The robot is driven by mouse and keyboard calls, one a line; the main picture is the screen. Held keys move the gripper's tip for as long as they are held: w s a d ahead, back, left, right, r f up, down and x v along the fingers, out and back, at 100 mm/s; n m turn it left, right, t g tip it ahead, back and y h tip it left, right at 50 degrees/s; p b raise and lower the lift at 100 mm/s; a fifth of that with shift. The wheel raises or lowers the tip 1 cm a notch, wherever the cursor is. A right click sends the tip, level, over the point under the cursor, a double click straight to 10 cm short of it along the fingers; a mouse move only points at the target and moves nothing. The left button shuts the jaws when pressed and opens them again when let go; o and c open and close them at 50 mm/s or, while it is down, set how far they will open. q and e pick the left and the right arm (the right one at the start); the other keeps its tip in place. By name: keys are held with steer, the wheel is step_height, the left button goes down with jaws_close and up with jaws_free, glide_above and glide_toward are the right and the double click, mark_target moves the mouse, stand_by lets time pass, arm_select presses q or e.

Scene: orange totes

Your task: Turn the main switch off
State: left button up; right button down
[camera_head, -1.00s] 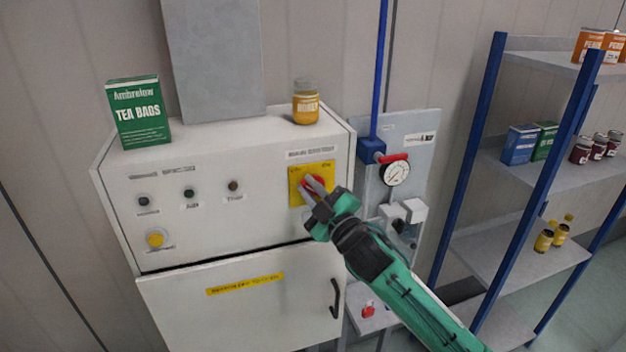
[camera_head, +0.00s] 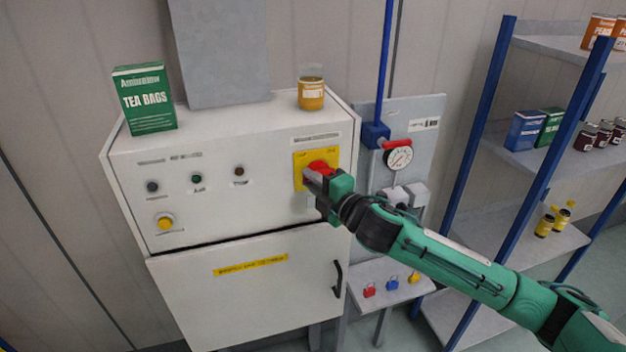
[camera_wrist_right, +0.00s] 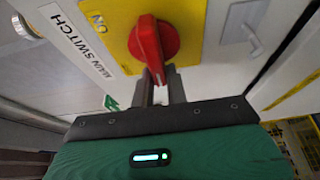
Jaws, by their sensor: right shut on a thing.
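The main switch is a red rotary knob (camera_head: 322,167) on a yellow plate (camera_head: 301,158), at the upper right of the white cabinet's front. In the right wrist view the knob (camera_wrist_right: 150,38) shows close up, with its handle end pointing down toward my fingers. "ON" is printed on the yellow plate (camera_wrist_right: 98,22), beside a "MAIN SWITCH" label (camera_wrist_right: 75,40). My right gripper (camera_head: 313,180) is at the knob, shut on its handle; the fingertips (camera_wrist_right: 162,80) partly hide behind that end. My left gripper is in neither view.
The white cabinet (camera_head: 225,220) carries a tea box (camera_head: 147,100) and a honey jar (camera_head: 311,93) on top. Right of it are a gauge panel (camera_head: 420,125), a low shelf with coloured padlocks (camera_head: 390,287) and a blue-post rack (camera_head: 540,150). My right arm crosses before these.

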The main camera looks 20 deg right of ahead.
stand_by(0.5)
steer(key=c, duration=1.4)
jaws_free()
steer(key=shift+f, duration=0.1)
steer(key=b+v, duration=0.7)
steer(key=v, duration=0.6)
steer(key=shift+s+d, duration=0.2)
steer(key=shift+s, duration=0.2)
